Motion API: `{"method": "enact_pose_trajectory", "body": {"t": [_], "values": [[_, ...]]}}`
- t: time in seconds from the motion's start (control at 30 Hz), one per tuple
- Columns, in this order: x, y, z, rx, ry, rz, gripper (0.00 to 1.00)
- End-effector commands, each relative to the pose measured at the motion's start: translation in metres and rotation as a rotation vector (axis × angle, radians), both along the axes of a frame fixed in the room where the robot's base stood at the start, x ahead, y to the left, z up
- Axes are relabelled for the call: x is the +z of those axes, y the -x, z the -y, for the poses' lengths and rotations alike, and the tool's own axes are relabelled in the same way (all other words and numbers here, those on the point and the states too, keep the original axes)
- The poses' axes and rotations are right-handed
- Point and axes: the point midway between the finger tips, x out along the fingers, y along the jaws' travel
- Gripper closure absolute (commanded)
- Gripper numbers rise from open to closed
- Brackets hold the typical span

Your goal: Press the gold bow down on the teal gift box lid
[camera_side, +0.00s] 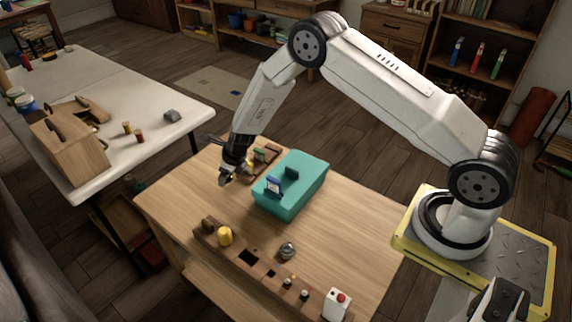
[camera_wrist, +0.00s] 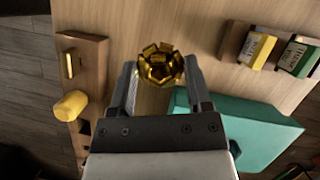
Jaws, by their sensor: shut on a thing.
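The gold bow (camera_wrist: 160,65) shows between the fingertips of my gripper (camera_wrist: 162,80) in the wrist view, and the gripper is shut on it. In the side view my gripper (camera_side: 227,179) points down over the table, left of and apart from the teal gift box (camera_side: 290,200). The bow cannot be made out clearly there. The teal box also shows at the lower right of the wrist view (camera_wrist: 262,135), partly hidden by the gripper body. A small labelled piece (camera_side: 274,185) and a dark piece (camera_side: 292,173) show at its top.
A wooden rack with labelled pieces (camera_side: 262,155) stands behind the box. A long wooden tray (camera_side: 262,268) with a yellow piece (camera_side: 225,236) runs along the front. A grey round object (camera_side: 288,250) lies between tray and box. A red-button box (camera_side: 337,303) stands front right.

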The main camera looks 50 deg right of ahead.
Motion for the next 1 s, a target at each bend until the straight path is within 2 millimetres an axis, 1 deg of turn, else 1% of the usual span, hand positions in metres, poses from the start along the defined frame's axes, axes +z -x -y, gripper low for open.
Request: {"method": "enact_pose_trajectory", "body": {"t": [0.2,0.37,0.47,0.67,0.77,1.0], "values": [[0.003,0.003,0.013,0.037,-0.002,-0.001,0.69],[0.007,0.008,0.032,0.095,-0.002,0.0,0.69],[0.011,0.013,0.048,0.146,-0.003,0.0,0.69],[0.02,0.029,0.087,0.282,-0.002,0.001,0.69],[0.027,0.04,0.11,0.368,-0.002,0.001,0.69],[0.047,0.079,0.169,0.615,-0.002,0.001,0.69]]}}
